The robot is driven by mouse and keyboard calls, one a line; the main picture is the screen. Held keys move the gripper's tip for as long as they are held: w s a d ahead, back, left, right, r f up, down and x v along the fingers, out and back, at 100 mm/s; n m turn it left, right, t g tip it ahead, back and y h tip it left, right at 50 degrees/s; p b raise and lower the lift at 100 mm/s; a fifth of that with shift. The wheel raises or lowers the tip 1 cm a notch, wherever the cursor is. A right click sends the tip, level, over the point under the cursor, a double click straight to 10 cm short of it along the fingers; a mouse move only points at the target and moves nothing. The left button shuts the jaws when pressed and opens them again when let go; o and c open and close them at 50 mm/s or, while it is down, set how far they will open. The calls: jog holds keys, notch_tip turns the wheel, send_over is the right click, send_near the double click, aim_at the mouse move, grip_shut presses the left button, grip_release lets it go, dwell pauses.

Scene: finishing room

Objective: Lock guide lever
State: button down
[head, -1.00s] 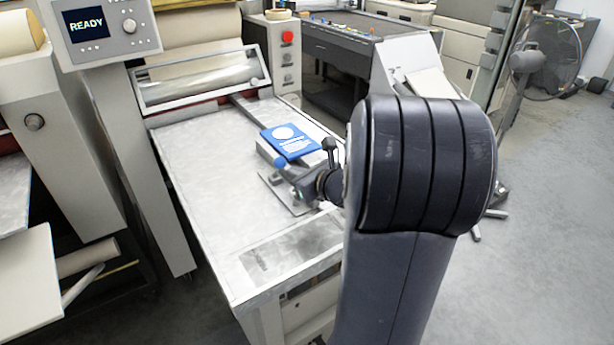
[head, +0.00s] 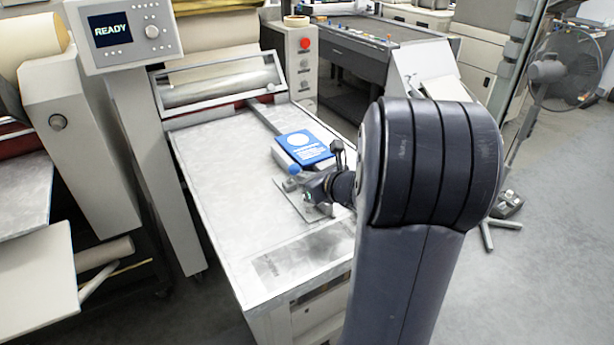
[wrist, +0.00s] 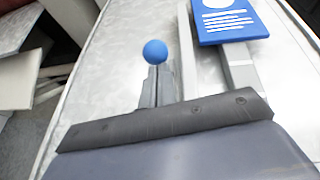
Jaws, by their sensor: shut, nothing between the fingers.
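The guide lever shows as a blue ball knob (head: 293,170) on the table, close to the front left of a stack with a blue cover (head: 304,145). In the wrist view the knob (wrist: 155,52) sits right at the tips of my gripper (wrist: 160,82). The fingers are together with nothing between them. I cannot tell whether they touch the knob. In the head view my gripper (head: 306,185) is just to the right of and below the knob. The lever's shaft and pivot are hidden behind the fingers and wrist.
The grey feed table (head: 215,190) has bare room to the left of the lever. A guide rail (wrist: 187,55) runs beside the stack. A control panel (head: 125,30) reading READY and a clear-covered roller unit (head: 220,85) stand at the back. A fan (head: 565,75) is far right.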

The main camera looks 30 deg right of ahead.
aim_at(296, 165)
jog(key=shift+w+r+p, duration=0.1)
jog(key=shift+r+p, duration=0.1)
jog(key=shift+p, duration=0.1)
jog(key=shift+w+r+g+p, duration=0.3)
jog(key=shift+r+g+p, duration=0.1)
jog(key=shift+p, duration=0.6)
jog(key=shift+w+a+r+p, duration=0.1)
jog(key=shift+w+r+p, duration=0.45)
jog(key=shift+w+p, duration=0.2)
jog(key=shift+w+r, duration=0.25)
jog(key=shift+w, duration=0.4)
jog(key=shift+w+r, duration=0.2)
jog(key=shift+w, duration=0.4)
jog(key=shift+w+r, duration=0.25)
jog(key=shift+w, duration=0.4)
jog(key=shift+w+a, duration=0.1)
jog(key=shift+w, duration=1.55)
jog(key=shift+r, duration=0.15)
